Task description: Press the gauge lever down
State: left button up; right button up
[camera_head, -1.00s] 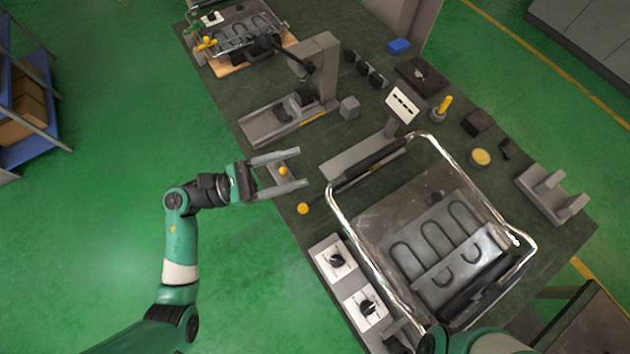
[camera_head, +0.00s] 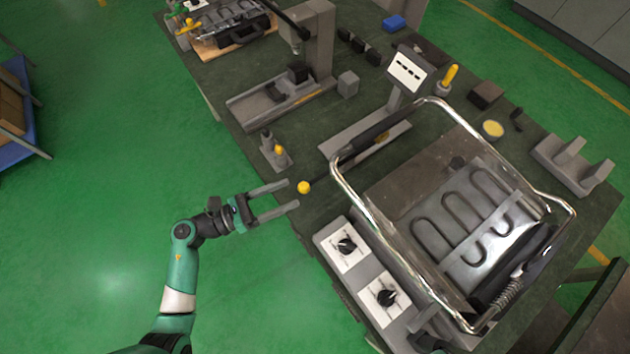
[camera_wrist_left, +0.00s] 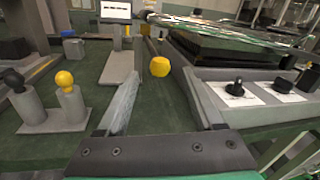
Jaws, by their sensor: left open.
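The gauge lever ends in a round yellow knob (camera_head: 304,187) at the table's left edge. Its dark rod runs from the knob toward the gauge base (camera_head: 392,134), below a white display (camera_head: 408,72). My left gripper (camera_head: 294,194) is open, with its fingertips just left of the knob in the head view. In the left wrist view the yellow knob (camera_wrist_left: 160,66) appears ahead, between the two open fingers (camera_wrist_left: 170,98), and nothing is held. I cannot tell the height gap between fingers and knob. My right gripper is not in view.
A small stand with a dark and a yellow knob (camera_head: 280,155) is close behind my left gripper. A panel with two black dials (camera_head: 365,270) and a large metal-framed heater (camera_head: 450,220) lie to the right. Open floor is at the left.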

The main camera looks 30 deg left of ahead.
aim_at(315, 182)
pick_arm(q)
jog(key=b+x, duration=0.1)
jog(key=x, duration=0.7)
jog(key=shift+w+d, duration=0.1)
jog(key=shift+w, duration=0.15)
jog(key=shift+c, duration=0.2)
jog(key=c, duration=1)
grip_shut()
jog(key=shift+r, duration=0.1)
